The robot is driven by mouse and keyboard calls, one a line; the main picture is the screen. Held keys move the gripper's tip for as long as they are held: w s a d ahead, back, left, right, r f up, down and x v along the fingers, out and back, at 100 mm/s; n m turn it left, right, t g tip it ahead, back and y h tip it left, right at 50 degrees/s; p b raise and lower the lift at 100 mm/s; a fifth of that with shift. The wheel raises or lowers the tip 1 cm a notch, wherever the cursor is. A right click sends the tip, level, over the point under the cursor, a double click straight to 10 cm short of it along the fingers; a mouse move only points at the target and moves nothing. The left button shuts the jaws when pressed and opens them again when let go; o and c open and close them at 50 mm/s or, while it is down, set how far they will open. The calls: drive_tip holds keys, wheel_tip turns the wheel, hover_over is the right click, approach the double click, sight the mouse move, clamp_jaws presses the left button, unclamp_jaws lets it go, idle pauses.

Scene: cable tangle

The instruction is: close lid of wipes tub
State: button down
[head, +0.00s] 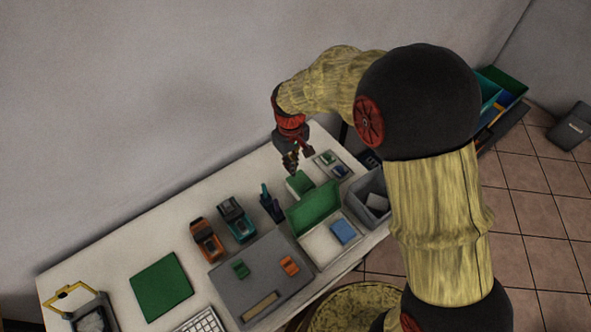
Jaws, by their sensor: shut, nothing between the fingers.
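A white box (323,251) with a raised green lid (314,208) stands at the right part of the table; it looks like the wipes tub. The lid stands up along the box's far side, and a blue block (343,231) shows in the open box. My gripper (291,166) is shut and empty, beyond the lid and just above a small green-topped box (300,183). I cannot tell whether it touches that box. The lid hides part of the table behind it.
A grey bin (368,202) stands close right of the box. A grey tray (333,166) with small items lies behind. Left are a grey board (232,290), orange device (206,239), teal device (235,218) and dark blue holder (271,206). A green mat (161,286) lies farther left.

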drive_tip(key=s+d+f+b, duration=0.1)
drive_tip(key=s+d+f, duration=0.1)
drive_tip(key=f, duration=0.4)
drive_tip(key=shift+s+f, duration=0.2)
drive_tip(key=shift+s, duration=0.4)
drive_tip(key=shift+d, duration=0.15)
drive_tip(key=shift+s+b, duration=0.1)
drive_tip(key=shift+b, duration=0.3)
drive_tip(key=shift+s+d+r+t+y+b, duration=0.2)
drive_tip(key=shift+s+r+t+y+b, duration=0.1)
drive_tip(key=shift+t, duration=0.1)
